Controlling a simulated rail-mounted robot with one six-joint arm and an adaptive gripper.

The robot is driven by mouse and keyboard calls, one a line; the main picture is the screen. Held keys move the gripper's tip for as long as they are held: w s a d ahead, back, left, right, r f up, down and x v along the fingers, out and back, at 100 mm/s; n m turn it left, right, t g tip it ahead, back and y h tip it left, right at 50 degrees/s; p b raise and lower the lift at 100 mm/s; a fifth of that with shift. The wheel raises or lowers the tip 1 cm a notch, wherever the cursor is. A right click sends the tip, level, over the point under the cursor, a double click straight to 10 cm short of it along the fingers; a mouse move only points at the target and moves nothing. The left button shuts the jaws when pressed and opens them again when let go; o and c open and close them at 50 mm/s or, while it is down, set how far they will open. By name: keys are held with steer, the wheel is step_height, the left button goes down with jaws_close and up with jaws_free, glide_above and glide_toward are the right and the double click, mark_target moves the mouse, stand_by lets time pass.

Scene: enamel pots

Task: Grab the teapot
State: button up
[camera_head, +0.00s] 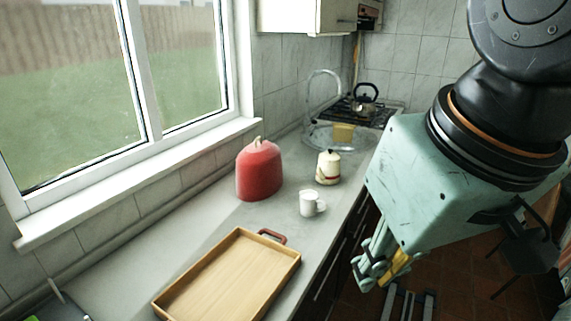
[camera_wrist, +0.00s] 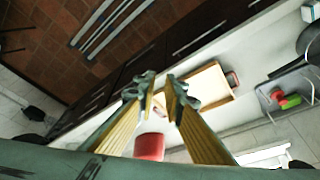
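A dark kettle-like teapot (camera_head: 365,98) with an arched handle stands on the stove at the far end of the counter. A large red rounded vessel (camera_head: 258,172) with a pale knob stands near the window wall; a red shape in the wrist view (camera_wrist: 150,146) is likely the same vessel. A cream lidded pot (camera_head: 329,168) with a red band stands right of it, behind a white mug (camera_head: 309,204). My gripper (camera_head: 375,274) hangs in front of the counter edge, apart from all of these. In the wrist view its fingers (camera_wrist: 160,88) are apart with nothing between them.
A wooden tray (camera_head: 228,275) with a red handle lies on the near counter. Red and green items (camera_wrist: 287,99) lie in a grey rack or basin in the wrist view. Bare counter surrounds the mug.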

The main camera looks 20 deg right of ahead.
steer(key=o, duration=2.5)
steer(key=shift+c, duration=0.2)
